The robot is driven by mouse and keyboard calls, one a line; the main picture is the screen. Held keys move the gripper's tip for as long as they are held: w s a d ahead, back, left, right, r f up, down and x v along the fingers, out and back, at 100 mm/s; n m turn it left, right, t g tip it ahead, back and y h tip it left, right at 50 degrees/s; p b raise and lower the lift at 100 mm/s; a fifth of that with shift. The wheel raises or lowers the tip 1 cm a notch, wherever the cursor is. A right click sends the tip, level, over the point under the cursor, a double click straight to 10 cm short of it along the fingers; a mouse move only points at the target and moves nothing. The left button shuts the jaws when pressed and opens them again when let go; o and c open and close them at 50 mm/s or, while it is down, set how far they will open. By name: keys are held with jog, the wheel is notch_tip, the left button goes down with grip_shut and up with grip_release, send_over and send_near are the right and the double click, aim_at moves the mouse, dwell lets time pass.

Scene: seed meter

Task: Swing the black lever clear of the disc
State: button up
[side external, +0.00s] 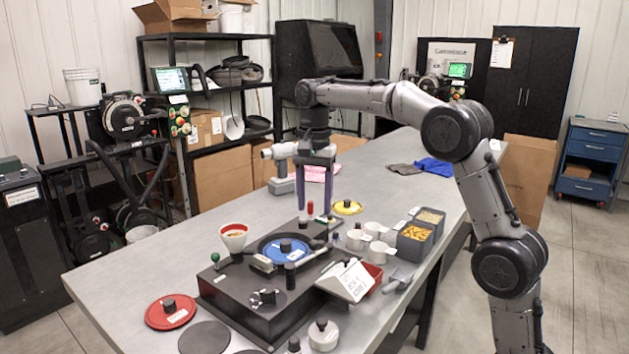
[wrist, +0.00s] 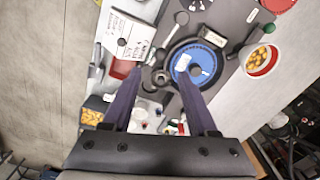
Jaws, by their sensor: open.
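The blue disc (side external: 285,248) sits in a dark round recess on the black meter base (side external: 232,292). It also shows in the wrist view (wrist: 208,66). A small dark piece at the disc's right edge (side external: 318,244) looks like the black lever. In the wrist view a dark round knob (wrist: 160,77) lies between my fingers in the picture, beside the disc; I cannot tell for certain that it is the lever's end. My gripper (side external: 314,209) is open, pointing down above the disc's far right side. It seems to hold nothing; contact cannot be told.
A white funnel cup with orange seeds (side external: 233,239) stands left of the disc. A white sign (side external: 347,281) and a red bin (side external: 371,277) are at the right. White cups (side external: 372,229) and grey seed bins (side external: 414,246) stand beyond. A red lid (side external: 170,314) lies at the left.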

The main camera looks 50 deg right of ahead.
jog(key=shift+r, duration=2.45)
jog(key=shift+a, duration=0.1)
jog(key=s+a+r+n+t, duration=0.2)
jog(key=s+a+r, duration=0.15)
jog(key=s, duration=0.55)
jog(key=s+a+r+n+t, duration=0.15)
jog(key=s+a, duration=0.25)
jog(key=s, duration=0.4)
jog(key=s+a+f+n+t, duration=0.2)
jog(key=s+f+n, duration=0.8)
jog(key=f, duration=0.5)
jog(key=shift+s+f+n, duration=0.35)
jog(key=shift+s+f, duration=0.05)
jog(key=shift+s, duration=0.15)
